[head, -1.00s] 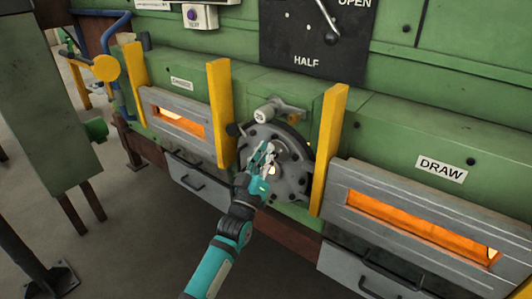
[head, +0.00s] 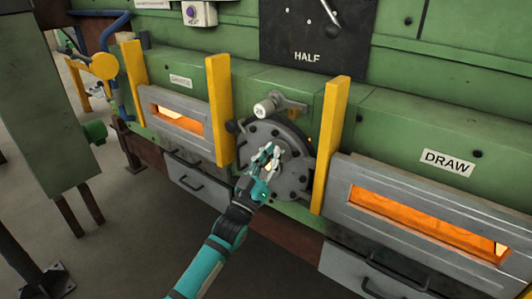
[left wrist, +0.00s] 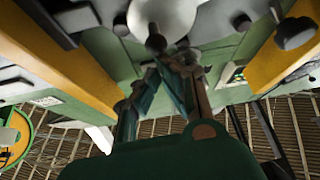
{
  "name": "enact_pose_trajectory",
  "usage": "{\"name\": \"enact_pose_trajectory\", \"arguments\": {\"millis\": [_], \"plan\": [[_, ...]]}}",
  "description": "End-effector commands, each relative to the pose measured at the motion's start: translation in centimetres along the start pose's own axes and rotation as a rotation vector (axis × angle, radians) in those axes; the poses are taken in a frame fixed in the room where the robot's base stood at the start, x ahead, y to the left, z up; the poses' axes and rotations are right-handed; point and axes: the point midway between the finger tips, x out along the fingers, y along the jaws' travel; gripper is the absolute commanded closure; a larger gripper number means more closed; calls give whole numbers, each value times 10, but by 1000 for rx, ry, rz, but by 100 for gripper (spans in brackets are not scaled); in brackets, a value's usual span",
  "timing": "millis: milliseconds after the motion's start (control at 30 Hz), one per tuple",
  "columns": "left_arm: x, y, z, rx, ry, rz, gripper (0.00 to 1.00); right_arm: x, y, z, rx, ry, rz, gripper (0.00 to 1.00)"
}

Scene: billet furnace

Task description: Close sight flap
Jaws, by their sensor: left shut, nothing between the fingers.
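A dark grey round plate with bolts around its rim (head: 290,183) is mounted on the green furnace front, between two yellow posts. It looks like the sight flap's housing; I cannot tell the flap itself apart from it. A pale knob on a grey arm (head: 264,108) sits at its top. My left gripper (head: 268,152) is in front of the plate's middle, below the knob, shut and empty. In the left wrist view its fingers (left wrist: 172,68) point up towards a pale round knob (left wrist: 165,14). Whether they touch anything is unclear. My right gripper is out of view.
Yellow posts stand left (head: 219,110) and right (head: 331,145) of the plate. Glowing slots show in the left door (head: 181,119) and the door under the DRAW label (head: 425,220). A black HALF panel (head: 310,35) is above. Grey drawers are below.

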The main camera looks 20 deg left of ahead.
Motion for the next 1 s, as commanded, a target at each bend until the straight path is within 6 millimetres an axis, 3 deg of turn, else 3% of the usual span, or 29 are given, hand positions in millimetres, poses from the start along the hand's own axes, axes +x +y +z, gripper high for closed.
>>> {"name": "enact_pose_trajectory", "arguments": {"millis": [100, 400, 1000], "plan": [[-7, 2, 11, 98, -1, 57, 100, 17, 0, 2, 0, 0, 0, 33], [-16, 8, 28, 344, -2, 201, 100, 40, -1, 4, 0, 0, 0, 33], [-36, 2, 61, 837, -2, 488, 100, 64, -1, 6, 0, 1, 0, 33]]}}
